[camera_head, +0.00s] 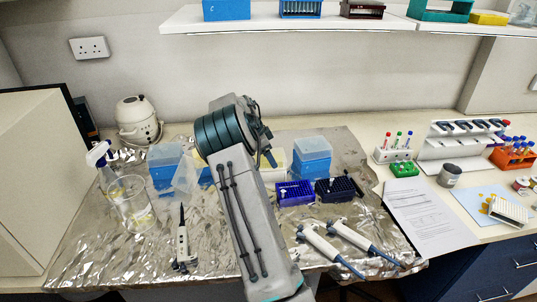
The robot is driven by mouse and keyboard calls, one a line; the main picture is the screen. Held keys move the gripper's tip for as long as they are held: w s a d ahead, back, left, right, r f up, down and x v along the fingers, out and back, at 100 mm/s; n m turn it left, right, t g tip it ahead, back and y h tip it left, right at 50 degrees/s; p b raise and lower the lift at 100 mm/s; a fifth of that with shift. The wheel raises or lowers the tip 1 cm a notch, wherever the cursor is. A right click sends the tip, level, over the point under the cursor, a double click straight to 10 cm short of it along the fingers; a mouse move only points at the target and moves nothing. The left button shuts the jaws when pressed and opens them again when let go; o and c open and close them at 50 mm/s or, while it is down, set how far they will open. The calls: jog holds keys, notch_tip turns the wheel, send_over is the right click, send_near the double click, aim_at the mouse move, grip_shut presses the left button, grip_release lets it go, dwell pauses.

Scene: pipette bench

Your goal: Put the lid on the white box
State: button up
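My arm crosses the middle of the bench and hides much of what lies behind it. A dark part at its far end (268,155) looks like part of my gripper; its fingertips are hidden, and I cannot see whether it holds anything. A tilted, translucent whitish lid-like piece (186,176) shows just left of my arm, near a bit of blue. A pale, yellowish-white piece (281,160) shows just right of my arm, mostly hidden. I cannot tell whether either belongs to the white box, and no whole white box shows clearly.
Blue boxes with translucent tops stand left (164,170) and right (312,158) of my arm. A shelf (290,24) overhangs.

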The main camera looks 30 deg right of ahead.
jog(key=shift+s+a+f, duration=0.1)
jog(key=shift+f, duration=0.45)
jog(key=shift+c, duration=0.5)
jog(key=shift+o, duration=0.2)
jog(key=shift+f+b, duration=0.15)
jog(key=shift+b, duration=0.15)
jog(key=shift+s+f, duration=0.1)
jog(key=shift+f, duration=0.1)
jog(key=shift+c, duration=1.1)
jog(key=o, duration=1.1)
jog(key=shift+o, duration=0.4)
jog(key=shift+w+f, duration=0.1)
jog(key=shift+w, duration=0.15)
jog(key=b+v, duration=0.2)
jog(key=v, duration=1.2)
